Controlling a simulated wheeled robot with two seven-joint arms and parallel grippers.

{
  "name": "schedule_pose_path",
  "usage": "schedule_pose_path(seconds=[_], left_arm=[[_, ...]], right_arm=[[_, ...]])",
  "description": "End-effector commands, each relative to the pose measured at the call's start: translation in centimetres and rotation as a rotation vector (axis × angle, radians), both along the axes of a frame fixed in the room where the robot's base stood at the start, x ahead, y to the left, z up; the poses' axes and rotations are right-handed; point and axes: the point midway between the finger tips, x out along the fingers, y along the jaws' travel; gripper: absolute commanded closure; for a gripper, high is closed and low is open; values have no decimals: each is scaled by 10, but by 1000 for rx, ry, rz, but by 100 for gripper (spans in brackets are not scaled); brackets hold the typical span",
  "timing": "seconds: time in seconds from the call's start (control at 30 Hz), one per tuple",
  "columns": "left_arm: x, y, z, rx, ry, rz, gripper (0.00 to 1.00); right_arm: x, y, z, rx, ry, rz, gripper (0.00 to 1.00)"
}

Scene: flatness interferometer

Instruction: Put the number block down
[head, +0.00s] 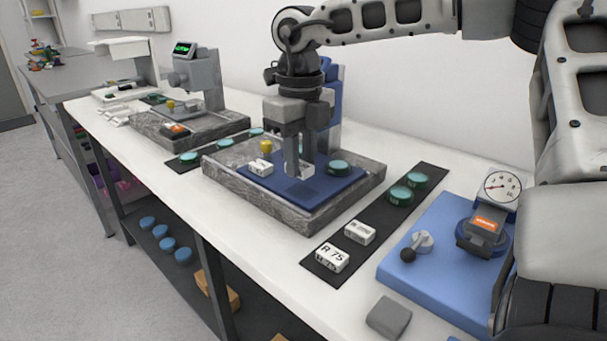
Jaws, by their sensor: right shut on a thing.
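My right gripper (299,172) comes down from above onto the blue pad (318,191) of the middle grey stone plate. It is shut on a white number block (306,171), which the fingers partly hide. The block is low over the pad; I cannot tell whether it touches. Another white number block (260,168) sits to the left on the same pad, and a green round piece (338,168) sits to the right. Two more white number blocks, one marked R 75 (332,258) and one behind it (359,232), lie on the black mat (309,266). My left gripper is not in view.
A blue fixture base (440,270) with a dial gauge (502,187) stands at the right. A grey block (388,317) lies near the front edge. Two green round pieces (401,195) lie on the mat's far end. Another stone-based instrument (195,82) stands behind left.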

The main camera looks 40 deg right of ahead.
Motion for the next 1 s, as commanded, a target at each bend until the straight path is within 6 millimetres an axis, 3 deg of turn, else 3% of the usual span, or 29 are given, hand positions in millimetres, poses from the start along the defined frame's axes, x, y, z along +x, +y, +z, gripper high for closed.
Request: schedule_pose_path(seconds=[0.3, 0.67, 0.7, 0.77, 1.0], left_arm=[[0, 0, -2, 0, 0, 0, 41], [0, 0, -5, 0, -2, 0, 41], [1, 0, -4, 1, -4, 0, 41], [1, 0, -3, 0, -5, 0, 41], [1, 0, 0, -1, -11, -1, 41]], right_arm=[[0, -8, -38, 1, 2, -1, 97], [1, -7, -43, -1, 0, -1, 97], [1, -7, -43, -1, 0, -1, 73], [1, -7, -42, 0, 0, -1, 56], [1, -7, -42, 0, 0, -1, 54]])
